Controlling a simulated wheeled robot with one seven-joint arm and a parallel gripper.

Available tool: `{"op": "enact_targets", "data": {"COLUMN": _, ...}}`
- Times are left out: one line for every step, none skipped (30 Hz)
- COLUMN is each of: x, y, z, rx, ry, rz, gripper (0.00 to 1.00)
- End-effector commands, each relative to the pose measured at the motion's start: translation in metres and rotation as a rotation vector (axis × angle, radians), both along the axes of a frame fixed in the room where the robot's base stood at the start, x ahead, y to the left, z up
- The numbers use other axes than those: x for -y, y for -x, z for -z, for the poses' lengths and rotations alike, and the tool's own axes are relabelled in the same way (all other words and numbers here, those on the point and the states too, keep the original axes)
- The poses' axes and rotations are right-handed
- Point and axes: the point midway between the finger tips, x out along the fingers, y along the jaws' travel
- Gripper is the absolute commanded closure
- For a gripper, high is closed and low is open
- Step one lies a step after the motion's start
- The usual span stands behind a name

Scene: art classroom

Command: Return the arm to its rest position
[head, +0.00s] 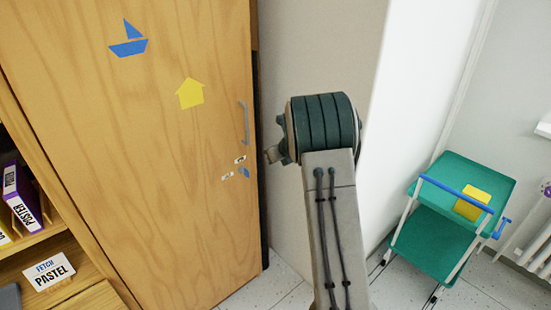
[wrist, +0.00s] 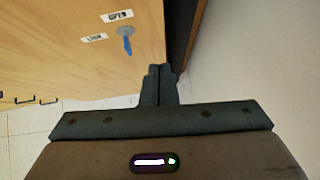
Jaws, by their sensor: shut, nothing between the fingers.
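My arm (head: 331,220) rises from the bottom of the head view, beside the wooden cabinet, with its dark green joint at the top. My gripper (wrist: 158,72) shows in the wrist view, its dark fingers together and nothing between them. In the head view the fingers are not clearly visible, hidden at or behind the joint. The wooden cabinet door (head: 150,140) stands left of the arm. A blue key (wrist: 127,45) sits in its lock, ahead and left of the fingertips and apart from them. The key also shows small in the head view (head: 244,172).
The door has a grey handle (head: 244,122). Small plates by the lock read OPEN (wrist: 118,15) and LOCK (wrist: 95,38). A shelf with a purple binder (head: 20,198) is at left. A green cart (head: 440,240) stands at right. A pale wall is close behind the arm.

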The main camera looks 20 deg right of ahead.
Motion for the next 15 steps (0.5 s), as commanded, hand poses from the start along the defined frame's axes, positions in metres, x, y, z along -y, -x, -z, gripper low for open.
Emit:
{"op": "enact_targets", "data": {"x": 0.002, "y": 0.003, "z": -0.003, "rx": 0.001, "ry": 0.0, "rz": 0.001, "gripper": 1.0}}
{"op": "enact_targets", "data": {"x": 0.002, "y": 0.004, "z": -0.005, "rx": 0.001, "ry": 0.0, "rz": 0.001, "gripper": 1.0}}
{"op": "enact_targets", "data": {"x": 0.003, "y": 0.005, "z": -0.006, "rx": 0.002, "ry": -0.001, "rz": 0.003, "gripper": 1.0}}
{"op": "enact_targets", "data": {"x": 0.003, "y": 0.006, "z": -0.008, "rx": 0.003, "ry": -0.003, "rz": 0.009, "gripper": 1.0}}
{"op": "enact_targets", "data": {"x": 0.003, "y": 0.007, "z": -0.011, "rx": 0.006, "ry": -0.011, "rz": 0.021, "gripper": 1.0}}
{"op": "enact_targets", "data": {"x": 0.004, "y": 0.007, "z": -0.017, "rx": 0.012, "ry": -0.026, "rz": 0.049, "gripper": 1.0}}
{"op": "enact_targets", "data": {"x": 0.004, "y": 0.008, "z": -0.023, "rx": 0.022, "ry": -0.044, "rz": 0.082, "gripper": 1.0}}
{"op": "enact_targets", "data": {"x": 0.004, "y": 0.008, "z": -0.031, "rx": 0.031, "ry": -0.067, "rz": 0.123, "gripper": 1.0}}
{"op": "enact_targets", "data": {"x": 0.005, "y": 0.01, "z": -0.043, "rx": 0.048, "ry": -0.109, "rz": 0.193, "gripper": 1.0}}
{"op": "enact_targets", "data": {"x": 0.006, "y": 0.011, "z": -0.053, "rx": 0.061, "ry": -0.147, "rz": 0.255, "gripper": 1.0}}
{"op": "enact_targets", "data": {"x": 0.007, "y": 0.014, "z": -0.064, "rx": 0.075, "ry": -0.191, "rz": 0.326, "gripper": 1.0}}
{"op": "enact_targets", "data": {"x": 0.01, "y": 0.02, "z": -0.079, "rx": 0.093, "ry": -0.257, "rz": 0.427, "gripper": 1.0}}
{"op": "enact_targets", "data": {"x": 0.012, "y": 0.025, "z": -0.09, "rx": 0.106, "ry": -0.311, "rz": 0.509, "gripper": 1.0}}
{"op": "enact_targets", "data": {"x": 0.014, "y": 0.031, "z": -0.1, "rx": 0.117, "ry": -0.368, "rz": 0.59, "gripper": 1.0}}
{"op": "enact_targets", "data": {"x": 0.017, "y": 0.041, "z": -0.113, "rx": 0.13, "ry": -0.445, "rz": 0.698, "gripper": 1.0}}
